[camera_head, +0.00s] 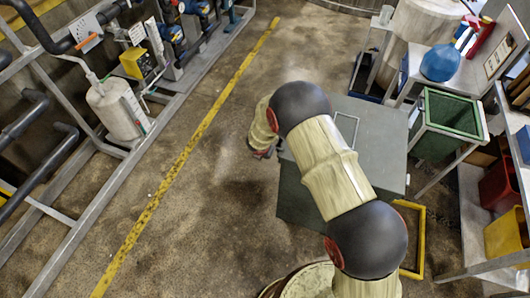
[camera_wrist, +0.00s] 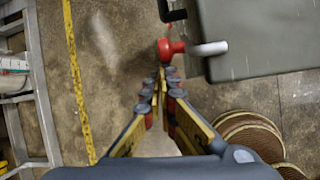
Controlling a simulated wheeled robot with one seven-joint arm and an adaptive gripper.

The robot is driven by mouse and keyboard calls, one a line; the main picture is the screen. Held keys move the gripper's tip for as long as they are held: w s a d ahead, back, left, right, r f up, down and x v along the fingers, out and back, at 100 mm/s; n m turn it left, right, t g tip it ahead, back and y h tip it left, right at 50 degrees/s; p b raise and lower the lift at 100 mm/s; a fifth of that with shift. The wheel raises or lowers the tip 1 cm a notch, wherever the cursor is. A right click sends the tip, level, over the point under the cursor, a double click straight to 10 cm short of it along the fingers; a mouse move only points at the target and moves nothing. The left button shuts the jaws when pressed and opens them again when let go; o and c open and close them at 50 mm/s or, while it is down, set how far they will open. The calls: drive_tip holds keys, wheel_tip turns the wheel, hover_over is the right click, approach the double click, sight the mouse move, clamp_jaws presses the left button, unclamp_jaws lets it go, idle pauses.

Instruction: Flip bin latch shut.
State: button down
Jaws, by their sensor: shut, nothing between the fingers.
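The grey bin (camera_head: 315,195) stands in the middle of the floor in the head view, partly covered by my arm. Its grey body (camera_wrist: 265,35) fills the upper right of the wrist view. The latch, a pale metal lever (camera_wrist: 208,48) with a red knob (camera_wrist: 166,48), sticks out from the bin's edge in the wrist view. My gripper (camera_wrist: 162,73) is shut and empty, its fingertips just below the red knob in the picture. I cannot tell whether they touch it. My arm hides most of the latch area in the head view.
A black bracket (camera_wrist: 173,13) juts from the bin near the knob. Round wooden spools (camera_wrist: 245,138) lie at lower right in the wrist view. A green container (camera_head: 448,118) stands right of the bin. Bare floor with a yellow line (camera_head: 190,147) lies to the left.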

drive_tip(key=shift+w+d+r+p, duration=0.25)
drive_tip(key=shift+w+r+p, duration=0.45)
drive_tip(key=shift+w+r, duration=0.15)
drive_tip(key=shift+w+d+r+p, duration=0.25)
drive_tip(key=shift+w+r+p, duration=0.45)
drive_tip(key=shift+w, duration=0.15)
drive_tip(key=shift+w+r, duration=0.1)
